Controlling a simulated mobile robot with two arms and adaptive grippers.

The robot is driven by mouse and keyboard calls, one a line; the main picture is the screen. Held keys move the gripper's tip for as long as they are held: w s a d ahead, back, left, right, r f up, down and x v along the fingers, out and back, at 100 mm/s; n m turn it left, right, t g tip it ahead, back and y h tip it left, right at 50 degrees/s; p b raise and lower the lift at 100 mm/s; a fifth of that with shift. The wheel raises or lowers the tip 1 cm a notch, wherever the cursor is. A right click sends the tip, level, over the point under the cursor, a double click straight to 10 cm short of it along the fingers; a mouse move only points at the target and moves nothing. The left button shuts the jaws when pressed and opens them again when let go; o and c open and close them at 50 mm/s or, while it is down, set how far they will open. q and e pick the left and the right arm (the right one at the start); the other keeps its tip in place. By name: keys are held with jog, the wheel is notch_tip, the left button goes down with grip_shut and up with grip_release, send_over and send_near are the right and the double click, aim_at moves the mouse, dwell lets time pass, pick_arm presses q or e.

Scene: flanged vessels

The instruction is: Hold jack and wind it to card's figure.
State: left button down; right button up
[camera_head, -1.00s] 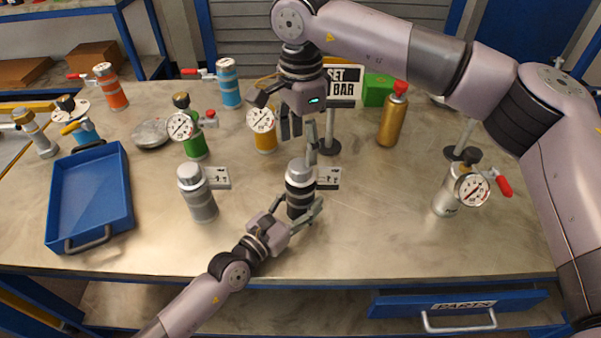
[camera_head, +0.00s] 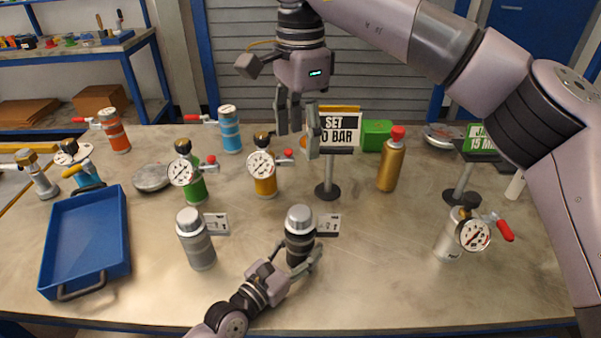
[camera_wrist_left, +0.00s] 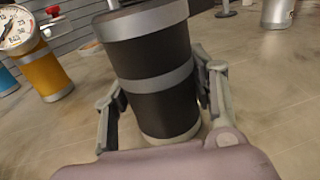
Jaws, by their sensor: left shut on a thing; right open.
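A black cylinder with grey bands and a silver top (camera_head: 300,222), seemingly the jack, stands upright on the bench. It fills the middle of the left wrist view (camera_wrist_left: 155,65). My left gripper (camera_head: 298,258) is shut around its lower body, one finger on each side. My right gripper (camera_head: 298,130) is open and empty, above and behind the cylinder, apart from it. A green card (camera_head: 482,138) on a stand at the right shows "JA" and "15 M", partly hidden by my right arm. Another card (camera_head: 340,127) reads "SET" and "0 BAR", its first digit covered by my right finger.
A similar grey cylinder (camera_head: 196,245) stands to the left, beyond it a blue tray (camera_head: 118,235). Green (camera_head: 193,187) and orange (camera_head: 265,185) gauge vessels stand behind. A gold bottle (camera_head: 388,170) and a silver gauge vessel (camera_head: 448,245) are to the right.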

dwell(0.4)
pick_arm(q)
jog(key=c, duration=0.6)
grip_release()
jog(key=v, duration=1.2)
jog(key=shift+s, duration=0.15)
